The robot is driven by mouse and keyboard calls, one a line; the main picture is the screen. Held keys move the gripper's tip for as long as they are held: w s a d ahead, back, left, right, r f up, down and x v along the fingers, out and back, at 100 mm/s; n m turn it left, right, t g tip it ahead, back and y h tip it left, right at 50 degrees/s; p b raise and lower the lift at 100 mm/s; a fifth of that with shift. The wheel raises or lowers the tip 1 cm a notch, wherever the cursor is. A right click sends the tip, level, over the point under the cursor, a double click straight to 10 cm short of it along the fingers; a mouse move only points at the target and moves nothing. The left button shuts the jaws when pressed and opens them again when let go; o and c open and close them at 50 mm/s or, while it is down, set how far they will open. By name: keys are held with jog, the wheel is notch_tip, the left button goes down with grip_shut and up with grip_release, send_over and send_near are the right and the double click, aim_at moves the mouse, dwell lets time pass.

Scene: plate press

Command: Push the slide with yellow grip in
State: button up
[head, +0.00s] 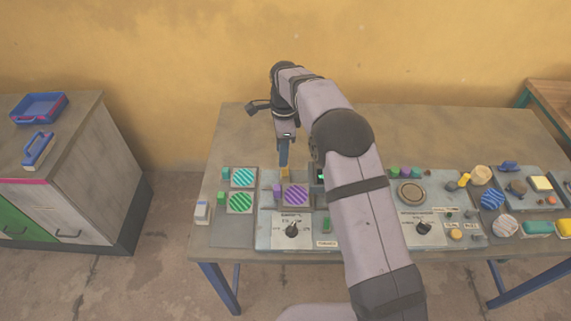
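A small yellow block (285,174), which looks like the yellow grip of the slide, shows at the back of the left panel on the table. My gripper (284,164) points down right above it, its blue fingers seen as one narrow strip. Whether the fingertips touch the yellow block, and whether they are apart, I cannot tell. The slide's body and how far it stands out are too small and partly hidden to make out. A purple striped disc (296,195) lies just in front of the yellow block.
Striped green (240,202) and teal (243,178) discs lie left of the gripper. A dial panel (292,230) stands in front. My arm hides part of the table's middle. More knobs and blocks crowd the right side. The table's back left (240,135) is clear.

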jog(key=shift+d+m, duration=0.4)
jog(key=shift+d, duration=0.1)
jog(key=shift+a+m, duration=0.1)
jog(key=shift+m, duration=0.3)
jog(key=shift+f+p, duration=1.2)
jog(key=shift+f, duration=2.5)
jog(key=shift+c, duration=0.4)
